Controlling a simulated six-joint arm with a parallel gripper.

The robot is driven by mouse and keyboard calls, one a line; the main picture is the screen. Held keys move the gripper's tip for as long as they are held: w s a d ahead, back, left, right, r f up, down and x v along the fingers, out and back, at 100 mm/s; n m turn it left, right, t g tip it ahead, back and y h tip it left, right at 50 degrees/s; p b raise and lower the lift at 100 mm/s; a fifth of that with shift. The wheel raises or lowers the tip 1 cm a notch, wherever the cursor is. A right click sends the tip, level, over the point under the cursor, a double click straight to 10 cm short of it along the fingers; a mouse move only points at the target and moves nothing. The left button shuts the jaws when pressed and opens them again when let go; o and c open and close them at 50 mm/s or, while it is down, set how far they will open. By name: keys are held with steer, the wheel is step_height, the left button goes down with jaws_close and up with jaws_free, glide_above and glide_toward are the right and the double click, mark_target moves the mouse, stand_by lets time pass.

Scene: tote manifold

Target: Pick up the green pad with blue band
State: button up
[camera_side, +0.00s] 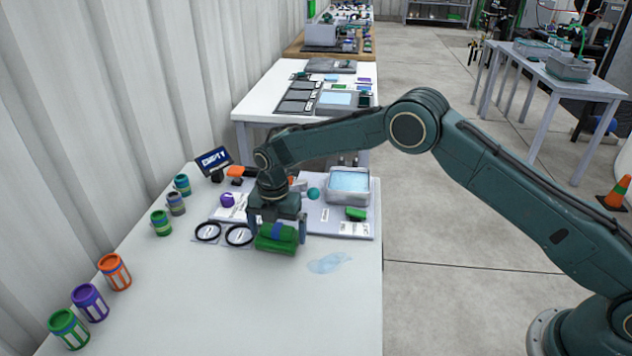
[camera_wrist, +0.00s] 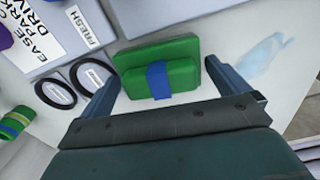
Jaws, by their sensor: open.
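The green pad with a blue band (camera_side: 276,238) is on the white table, under my gripper (camera_side: 278,228). In the wrist view the green pad (camera_wrist: 183,66) lies between the two open fingers of my gripper (camera_wrist: 178,80), with the blue band (camera_wrist: 159,82) across its near part. The fingers stand on either side of the pad; I cannot tell whether either one touches it. Part of the pad's top is hidden by my gripper in the side view.
Two black rings (camera_side: 223,233) lie left of the pad. A light-blue wet patch (camera_side: 329,262) lies to its right. Several striped cans (camera_side: 90,302) line the left edge. The front table is clear.

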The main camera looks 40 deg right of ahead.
mark_target(281, 226)
stand_by(0.5)
steer(key=c, duration=0.7)
step_height(281, 226, up, 20)
stand_by(0.5)
stand_by(0.4)
steer(key=shift+o, duration=1.1)
steer(key=shift+c, duration=0.7)
steer(key=s+d+f, duration=0.8)
steer(key=f, duration=0.4)
steer(key=shift+s, duration=0.25)
